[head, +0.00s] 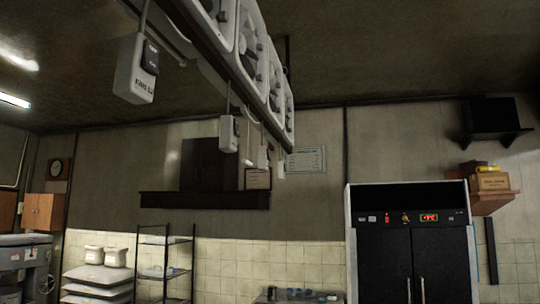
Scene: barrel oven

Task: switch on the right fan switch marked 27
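A grey-white switch box (134,72) with a dark rocker hangs from the ceiling rail at upper left, nearest to me. Dark print runs along its lower part, but I cannot read the number surely. A second, smaller switch box (228,135) with a dark front hangs farther along the rail. Beyond it hang two more small pale boxes (262,157), too small to read. I cannot tell which box is marked 27, or any rocker's position. White-framed fans (251,45) line the rail above. Neither of my grippers is in view.
A tall black double-door cabinet (411,262) with a red display stands at the right. A dark shelf (204,200) is on the back wall. A wire rack (165,262) and stacked white sacks (98,280) stand at lower left. The air below the switch boxes looks clear.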

